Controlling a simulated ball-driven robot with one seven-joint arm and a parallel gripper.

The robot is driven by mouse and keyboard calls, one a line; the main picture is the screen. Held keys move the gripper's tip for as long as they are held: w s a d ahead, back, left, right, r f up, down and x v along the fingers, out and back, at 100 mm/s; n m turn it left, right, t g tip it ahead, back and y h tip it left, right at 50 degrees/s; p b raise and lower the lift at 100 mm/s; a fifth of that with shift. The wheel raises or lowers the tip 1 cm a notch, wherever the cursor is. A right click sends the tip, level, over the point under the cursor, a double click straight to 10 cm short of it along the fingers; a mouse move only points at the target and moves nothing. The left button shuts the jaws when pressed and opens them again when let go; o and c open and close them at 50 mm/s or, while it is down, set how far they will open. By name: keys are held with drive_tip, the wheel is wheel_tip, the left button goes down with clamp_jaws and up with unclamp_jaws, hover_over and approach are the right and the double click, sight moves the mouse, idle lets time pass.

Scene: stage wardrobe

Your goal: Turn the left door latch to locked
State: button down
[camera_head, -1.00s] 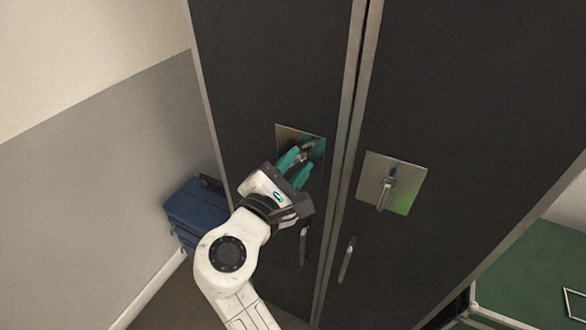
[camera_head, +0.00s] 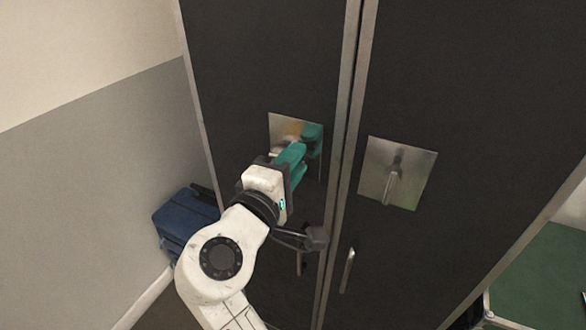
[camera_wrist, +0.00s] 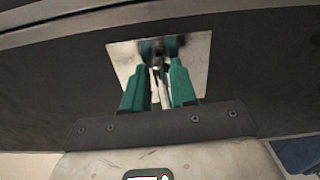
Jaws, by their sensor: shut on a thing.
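The left door latch has a square metal plate (camera_head: 281,125) on the dark left door. Its small lever (camera_wrist: 157,92) shows between my fingers in the wrist view; in the head view it is mostly hidden by them. My gripper (camera_head: 305,143), with green fingers, is at this plate. In the wrist view my gripper (camera_wrist: 160,52) has one finger on each side of the lever and is shut on it. The lever's exact angle on the plate is hard to tell.
The right door has its own metal plate (camera_head: 416,168) with a lever (camera_head: 391,182) hanging down, slightly tilted. Pull handles (camera_head: 347,270) sit lower on both doors. A blue case (camera_head: 182,224) stands on the floor at the left, by the grey wall (camera_head: 80,190).

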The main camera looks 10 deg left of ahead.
drive_tip(key=shift+f+m, duration=0.15)
drive_tip(key=shift+m, duration=0.25)
drive_tip(key=c, duration=1.2)
unclamp_jaws()
drive_tip(key=shift+o, duration=0.2)
drive_tip(key=v, duration=1)
drive_tip(key=shift+s+b, duration=0.4)
drive_tip(key=shift+b, duration=0.05)
drive_tip(key=shift+a, duration=0.1)
